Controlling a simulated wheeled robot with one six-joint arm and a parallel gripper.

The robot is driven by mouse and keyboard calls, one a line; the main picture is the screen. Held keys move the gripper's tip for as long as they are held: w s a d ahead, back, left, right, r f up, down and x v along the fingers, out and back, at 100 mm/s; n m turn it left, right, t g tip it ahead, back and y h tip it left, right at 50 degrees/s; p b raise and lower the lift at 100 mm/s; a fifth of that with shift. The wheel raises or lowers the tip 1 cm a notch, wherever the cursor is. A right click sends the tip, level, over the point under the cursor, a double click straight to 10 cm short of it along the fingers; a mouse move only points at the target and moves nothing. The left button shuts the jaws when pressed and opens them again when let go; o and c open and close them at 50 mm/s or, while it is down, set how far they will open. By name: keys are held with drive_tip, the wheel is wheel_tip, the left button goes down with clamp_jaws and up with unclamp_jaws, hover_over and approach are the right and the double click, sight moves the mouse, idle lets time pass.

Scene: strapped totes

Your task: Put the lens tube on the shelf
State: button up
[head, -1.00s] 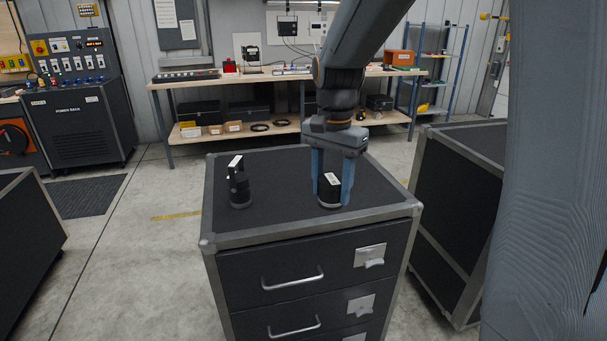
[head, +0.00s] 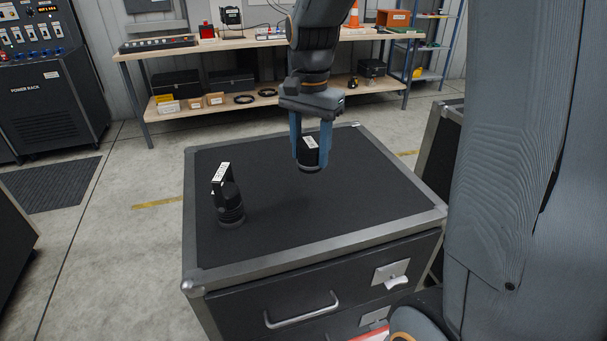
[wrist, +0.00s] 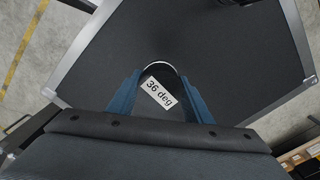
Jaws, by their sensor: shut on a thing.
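My gripper (head: 310,163) is shut on a short black tube (head: 310,154), with its blue fingers on either side of it. In the wrist view the white label on this lens tube (wrist: 159,93) reads "36 deg". It is over the back part of the black case top; whether it touches the top is hard to tell. A second black tube-like part (head: 230,205) with a white label stands upright on the case, left of my gripper and apart from it. A blue-post shelf rack (head: 427,75) stands at the back right.
The drawer case (head: 345,228) has a metal-edged, mostly clear top. A wooden workbench (head: 130,57) stands behind, with boxes and cable coils on its lower shelf (head: 222,107). Another dark case (head: 440,150) stands at right. Open floor (head: 110,220) lies at left.

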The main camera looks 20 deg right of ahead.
sight(312, 166)
drive_tip(key=f, duration=0.4)
drive_tip(key=shift+d+f+p, duration=0.25)
drive_tip(key=shift+f+p, duration=0.05)
drive_tip(key=shift+p, duration=0.1)
drive_tip(key=shift+f+p, duration=0.45)
drive_tip(key=shift+f, duration=1.5)
drive_tip(key=shift+f, duration=0.2)
drive_tip(key=o, duration=1.3)
drive_tip(key=shift+c, duration=0.2)
